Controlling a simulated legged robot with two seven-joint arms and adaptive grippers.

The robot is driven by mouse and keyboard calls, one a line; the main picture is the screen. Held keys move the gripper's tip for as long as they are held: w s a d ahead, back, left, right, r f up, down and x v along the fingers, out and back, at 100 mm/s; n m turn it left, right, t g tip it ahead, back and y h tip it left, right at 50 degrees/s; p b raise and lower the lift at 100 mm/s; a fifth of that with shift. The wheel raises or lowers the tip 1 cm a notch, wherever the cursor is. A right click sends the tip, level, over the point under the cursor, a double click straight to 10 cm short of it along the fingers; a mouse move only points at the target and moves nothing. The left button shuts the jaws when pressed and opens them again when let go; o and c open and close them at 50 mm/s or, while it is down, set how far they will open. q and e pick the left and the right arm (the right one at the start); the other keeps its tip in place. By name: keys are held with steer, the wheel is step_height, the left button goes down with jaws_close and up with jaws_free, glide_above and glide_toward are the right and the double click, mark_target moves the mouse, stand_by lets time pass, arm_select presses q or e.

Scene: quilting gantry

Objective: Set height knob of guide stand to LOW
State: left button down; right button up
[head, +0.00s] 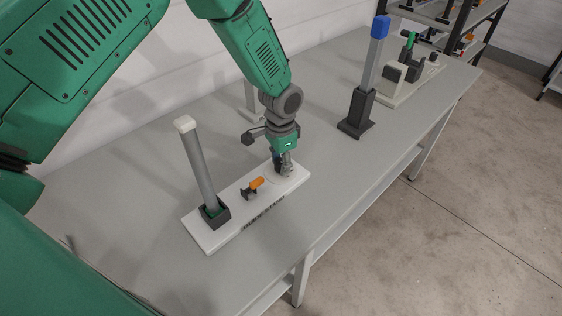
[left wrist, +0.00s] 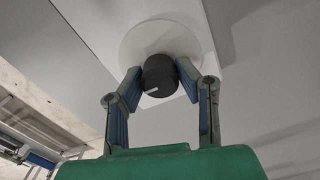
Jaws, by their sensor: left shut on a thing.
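The guide stand has a white base plate (head: 240,210) with dark lettering on its front edge, lying on the grey table. A grey post with a white cap (head: 196,160) rises from a dark socket at its left end. An orange-tipped lever (head: 254,185) sits mid-plate. My left gripper (head: 286,165) is at the plate's right end, pointing down, and hides the knob there. In the left wrist view, the black knob (left wrist: 158,76) with a white mark sits on a round white dial (left wrist: 150,38). The left gripper (left wrist: 160,78) is shut on it. My right gripper is not in view.
A grey post with a blue top (head: 368,80) stands in a dark base farther right. Beyond it is a beige fixture (head: 410,80) with a green handle. A dark shelf rack (head: 460,30) stands at the back right. The table front is clear.

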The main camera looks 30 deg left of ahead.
arm_select(q)
steer(key=shift+w+r, duration=0.15)
steer(key=shift+w, duration=0.15)
steer(key=c, duration=1.2)
jaws_free()
steer(key=shift+s, duration=0.1)
step_height(320, 180, up, 12)
steer(key=shift+f, duration=0.2)
